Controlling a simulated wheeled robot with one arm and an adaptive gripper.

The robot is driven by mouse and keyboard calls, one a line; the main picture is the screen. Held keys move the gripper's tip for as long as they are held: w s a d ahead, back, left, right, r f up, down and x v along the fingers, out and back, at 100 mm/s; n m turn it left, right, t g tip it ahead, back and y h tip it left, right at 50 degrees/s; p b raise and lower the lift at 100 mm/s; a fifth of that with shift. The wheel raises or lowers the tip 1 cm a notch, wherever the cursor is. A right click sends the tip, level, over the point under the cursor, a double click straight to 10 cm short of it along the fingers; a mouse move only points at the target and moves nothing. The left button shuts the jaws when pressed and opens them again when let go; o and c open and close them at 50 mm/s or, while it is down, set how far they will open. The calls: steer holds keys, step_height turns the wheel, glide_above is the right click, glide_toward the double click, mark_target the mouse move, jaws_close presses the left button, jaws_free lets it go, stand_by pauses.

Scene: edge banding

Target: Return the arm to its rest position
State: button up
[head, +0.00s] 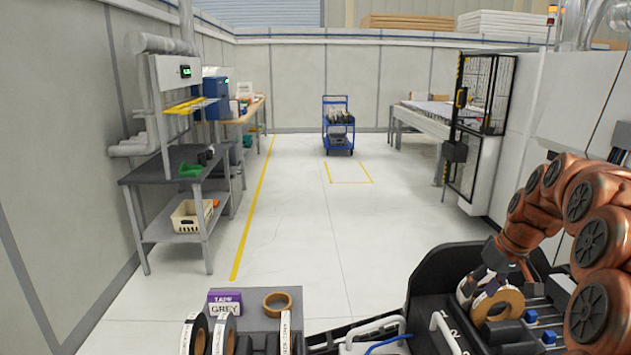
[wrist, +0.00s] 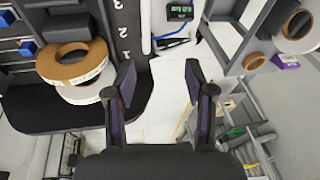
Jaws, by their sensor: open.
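My arm (head: 590,240), copper-brown with dark joint caps, is bent at the right of the head view. My gripper (wrist: 160,78) is open in the wrist view, with two dark fingers apart and nothing between them. In the head view its end hangs over my black deck, close to the tape rolls; its fingers are hard to make out there. A brown roll (head: 510,303) and a white roll (head: 466,292) lie on the deck. In the wrist view the brown roll (wrist: 58,67) overlaps the white roll (wrist: 88,93), left of the fingers and apart from them.
A grey tray (head: 262,323) at the front holds a purple box (head: 226,302), a brown tape roll (head: 277,304) and several upright rolls. A grey workbench (head: 160,170) stands left, a blue cart (head: 339,125) at the back, a fenced machine (head: 478,120) right. The middle floor is clear.

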steer(key=s+a+g, duration=0.1)
steer(key=s+a, duration=0.7)
steer(key=a, duration=0.3)
steer(key=s+a+f+g, duration=0.1)
steer(key=s+a+f, duration=0.1)
steer(key=s, duration=0.7)
steer(key=s+a+f+g+h+b, duration=0.1)
steer(key=s+a+f, duration=0.2)
steer(key=s, duration=0.6)
steer(key=s+a+f+m+g+h+b, duration=0.1)
steer(key=s+a, duration=0.4)
steer(key=s, duration=0.5)
steer(key=shift+a+f, duration=0.2)
steer(key=shift+f, duration=0.6)
steer(key=shift+c, duration=0.9)
steer(key=shift+d, duration=0.1)
steer(key=shift+c, duration=0.3)
